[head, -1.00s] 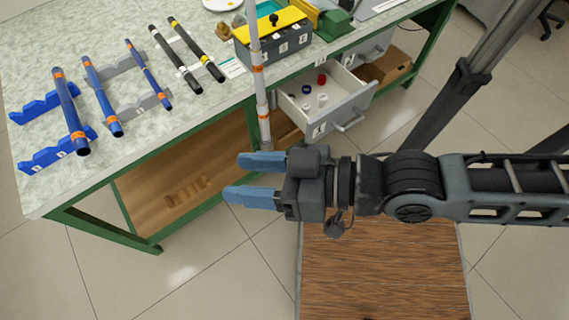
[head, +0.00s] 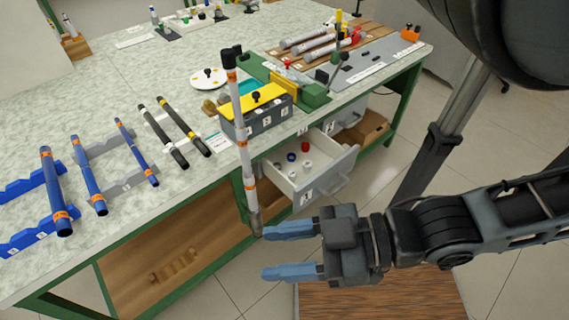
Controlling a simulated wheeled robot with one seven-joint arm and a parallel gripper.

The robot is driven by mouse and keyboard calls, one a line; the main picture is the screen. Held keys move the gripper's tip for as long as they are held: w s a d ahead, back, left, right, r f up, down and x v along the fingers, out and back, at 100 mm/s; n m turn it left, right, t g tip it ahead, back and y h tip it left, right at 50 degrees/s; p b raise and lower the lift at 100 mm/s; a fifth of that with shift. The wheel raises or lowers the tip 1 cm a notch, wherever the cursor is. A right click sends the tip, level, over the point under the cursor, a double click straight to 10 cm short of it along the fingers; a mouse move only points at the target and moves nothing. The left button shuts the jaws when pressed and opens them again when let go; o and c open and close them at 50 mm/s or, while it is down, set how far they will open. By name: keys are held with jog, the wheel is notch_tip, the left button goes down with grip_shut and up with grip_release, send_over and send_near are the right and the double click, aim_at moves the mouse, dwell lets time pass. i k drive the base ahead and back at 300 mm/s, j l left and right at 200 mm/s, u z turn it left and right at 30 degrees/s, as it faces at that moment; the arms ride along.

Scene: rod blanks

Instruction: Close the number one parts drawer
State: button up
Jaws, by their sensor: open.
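The number one parts drawer (head: 322,186) is pulled out from under the bench, with a label on its grey front and a bar handle. Several small caps lie in it, among them a red one (head: 305,146) and a dark blue one (head: 291,157). My gripper (head: 266,252) is below and in front of the drawer, pointing left. Its two blue fingers are apart with nothing between them. The gripper is apart from the drawer handle (head: 328,189) in the picture.
Blue rods (head: 88,175) and black rods (head: 163,136) lie on racks. A second drawer (head: 352,112) is to the right. A wooden board (head: 380,300) is below my arm.

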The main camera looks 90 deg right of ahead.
aim_at(332, 162)
jog(key=z, duration=1.2)
jog(key=k+z, duration=0.25)
jog(key=k, duration=0.25)
jog(key=k+l+z, duration=0.2)
jog(key=k, duration=0.3)
jog(key=k+l, duration=0.15)
jog(key=k, duration=0.1)
